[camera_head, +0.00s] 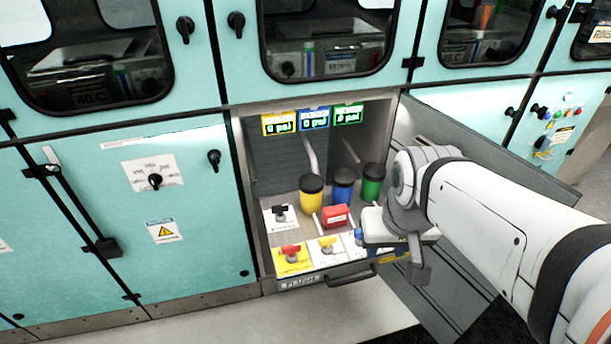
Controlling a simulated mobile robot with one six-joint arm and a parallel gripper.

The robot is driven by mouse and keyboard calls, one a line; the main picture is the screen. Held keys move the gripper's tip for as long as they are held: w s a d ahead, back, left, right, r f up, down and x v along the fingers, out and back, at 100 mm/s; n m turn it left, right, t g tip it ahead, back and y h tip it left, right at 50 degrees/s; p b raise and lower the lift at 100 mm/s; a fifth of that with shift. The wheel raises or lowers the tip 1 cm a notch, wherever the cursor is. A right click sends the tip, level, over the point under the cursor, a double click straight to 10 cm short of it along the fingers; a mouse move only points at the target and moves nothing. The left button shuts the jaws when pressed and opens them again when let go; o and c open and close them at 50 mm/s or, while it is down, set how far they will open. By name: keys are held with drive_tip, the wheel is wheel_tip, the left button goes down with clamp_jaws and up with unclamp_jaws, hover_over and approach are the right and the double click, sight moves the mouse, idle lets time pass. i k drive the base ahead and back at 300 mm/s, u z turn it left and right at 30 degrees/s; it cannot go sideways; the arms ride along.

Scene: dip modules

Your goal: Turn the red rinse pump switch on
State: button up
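An open compartment in the teal machine has a pull-out panel (310,228) with several switches and valves. A red box-like part (335,216) sits in its middle, in front of the coloured canisters; I cannot tell whether this is the rinse pump switch or what position it is in. A red-handled valve (291,251) sits on a yellow plate at the front left. My gripper (388,248) is over the right side of the panel, to the right of the red box and apparently apart from it. It hides the panel's right part. Its finger opening is not clear.
Yellow (311,197), blue (342,188) and green (373,183) canisters stand behind the red box. A black-handled valve (280,213) and yellow-handled valve (327,243) are nearby. An open door (490,150) bounds the right. A drawer handle (350,277) projects in front.

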sight(290, 249)
drive_tip(key=z, duration=0.3)
drive_tip(key=k, duration=0.5)
drive_tip(key=u, duration=1.25)
